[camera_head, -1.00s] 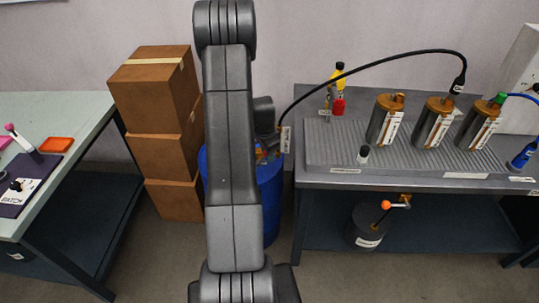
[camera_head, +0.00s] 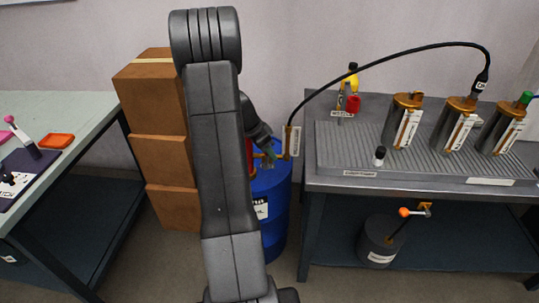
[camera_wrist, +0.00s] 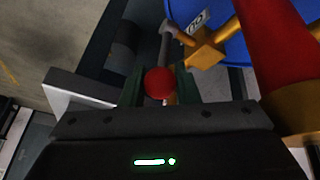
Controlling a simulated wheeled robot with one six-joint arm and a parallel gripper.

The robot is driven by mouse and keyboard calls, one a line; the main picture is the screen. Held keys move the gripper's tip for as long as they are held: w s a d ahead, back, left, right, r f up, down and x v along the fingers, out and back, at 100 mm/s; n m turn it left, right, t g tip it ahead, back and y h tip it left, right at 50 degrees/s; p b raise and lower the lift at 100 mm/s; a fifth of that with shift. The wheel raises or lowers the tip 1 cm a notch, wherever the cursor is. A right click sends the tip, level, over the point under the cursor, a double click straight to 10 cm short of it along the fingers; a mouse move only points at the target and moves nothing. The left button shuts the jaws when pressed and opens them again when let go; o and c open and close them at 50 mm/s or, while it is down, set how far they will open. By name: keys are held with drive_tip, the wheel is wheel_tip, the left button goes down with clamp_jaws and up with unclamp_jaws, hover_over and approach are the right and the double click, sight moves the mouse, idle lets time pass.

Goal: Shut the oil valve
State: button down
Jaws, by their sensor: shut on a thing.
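The blue oil barrel (camera_head: 277,190) stands behind my arm in the head view, with part of its OIL label showing. Its blue top also shows in the wrist view (camera_wrist: 230,50), with a brass valve body (camera_wrist: 205,48) beside a tall red part (camera_wrist: 272,35). A grey lever (camera_wrist: 168,45) runs from the valve body to a red ball knob (camera_wrist: 159,84). My gripper (camera_wrist: 160,90) is shut on the red knob, with one green finger on each side. In the head view my gripper (camera_head: 270,152) is small and partly hidden at the barrel's top.
Cardboard boxes (camera_head: 165,160) are stacked left of the barrel. The right bench (camera_head: 330,183) holds several metal cylinders, with a black hose (camera_head: 390,55) arching over it. A dark canister (camera_head: 380,243) sits on its lower shelf. A green-topped table (camera_head: 75,105) is at the left.

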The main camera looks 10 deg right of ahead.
drive_tip(key=c, duration=1.1)
unclamp_jaws()
drive_tip(key=shift+c, duration=0.2)
wheel_tip(320, 180, up, 10)
drive_tip(key=shift+p, duration=0.35)
